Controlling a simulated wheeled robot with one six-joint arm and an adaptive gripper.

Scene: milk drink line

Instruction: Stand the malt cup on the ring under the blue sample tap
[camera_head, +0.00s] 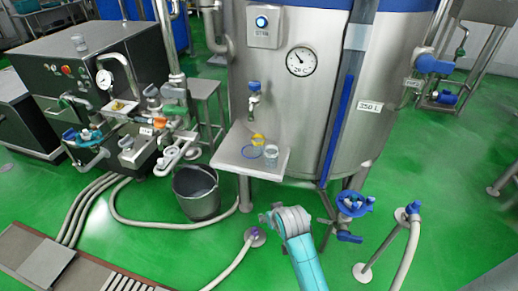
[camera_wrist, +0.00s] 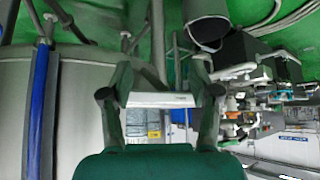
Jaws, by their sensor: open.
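The blue sample tap (camera_head: 254,88) sticks out of the tank front in the head view. Below it is a small steel shelf (camera_head: 230,156). A clear cup (camera_head: 271,153) stands right of the ring, with a small yellow thing (camera_head: 258,139) behind. I cannot tell which cup is the malt cup. My gripper (camera_wrist: 160,95) is open and empty in the wrist view, the pale shelf edge (camera_wrist: 158,100) showing between its fingers. No cup is clear there.
A grey bucket (camera_head: 196,192) stands on the floor left of the shelf. Pipes and valves (camera_head: 150,125) crowd the left side. A blue-handled valve (camera_head: 354,205) stands low in front of the tank (camera_head: 300,120). Hoses (camera_head: 130,215) cross the green floor.

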